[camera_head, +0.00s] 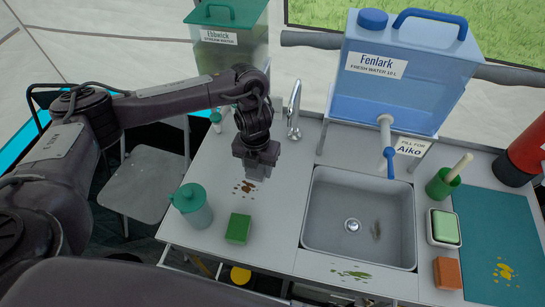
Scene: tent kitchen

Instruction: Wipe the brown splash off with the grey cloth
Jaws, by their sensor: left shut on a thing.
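My left gripper (257,170) points down over the counter left of the sink. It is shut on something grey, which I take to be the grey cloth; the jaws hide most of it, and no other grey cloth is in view. The brown splash (247,188), a patch with small spots around it, lies on the counter just below the gripper's lower end in the picture. Whether the held thing touches the counter is hard to tell. My right gripper is not in view.
A teal jug (192,206) and green sponge (238,228) stand in front of the splash. The sink (330,215) is to the right, with a brownish smear (376,229) inside. A green splash (351,274) and yellow splash (504,271) lie farther right. The tap (293,112) stands behind.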

